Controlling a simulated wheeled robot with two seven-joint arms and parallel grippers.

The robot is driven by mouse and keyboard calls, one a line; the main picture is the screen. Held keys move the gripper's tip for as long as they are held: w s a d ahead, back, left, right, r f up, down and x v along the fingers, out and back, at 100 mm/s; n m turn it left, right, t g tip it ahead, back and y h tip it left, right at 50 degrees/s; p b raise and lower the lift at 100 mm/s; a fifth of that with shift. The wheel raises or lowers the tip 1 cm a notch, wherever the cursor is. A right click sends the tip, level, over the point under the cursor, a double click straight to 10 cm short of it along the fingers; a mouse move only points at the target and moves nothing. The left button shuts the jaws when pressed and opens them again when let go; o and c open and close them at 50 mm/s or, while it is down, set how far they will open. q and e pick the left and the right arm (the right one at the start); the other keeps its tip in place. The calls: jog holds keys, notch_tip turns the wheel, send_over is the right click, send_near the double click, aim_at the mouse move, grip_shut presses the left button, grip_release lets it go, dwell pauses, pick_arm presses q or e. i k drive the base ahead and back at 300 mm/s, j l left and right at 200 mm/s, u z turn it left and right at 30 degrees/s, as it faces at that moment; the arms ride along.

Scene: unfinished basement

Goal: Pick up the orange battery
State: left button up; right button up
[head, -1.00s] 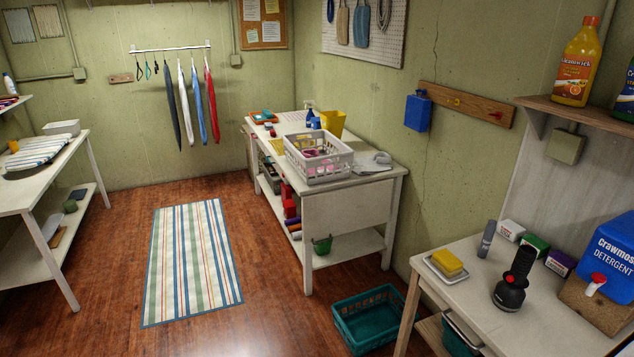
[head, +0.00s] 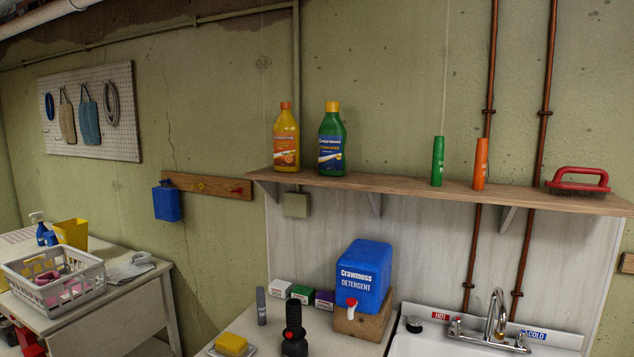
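Nothing in the head view is clearly a battery. A slim upright orange object (head: 480,163), narrower at its top, stands on the wooden wall shelf (head: 400,183); I cannot tell whether it is the battery or a small flashlight. A green object (head: 438,161) of the same shape stands just left of it, apart from it. Neither of my grippers is in view.
Orange (head: 286,140) and green (head: 332,140) bottles and a red-handled brush (head: 579,181) share the shelf. Below are a blue detergent jug (head: 362,272), a black flashlight (head: 294,330), a grey cylinder (head: 261,306), small boxes (head: 302,293) and a sink faucet (head: 496,315). A white basket (head: 55,280) is at left.

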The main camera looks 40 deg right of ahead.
aim_at(479, 168)
jog(key=z, duration=2.25)
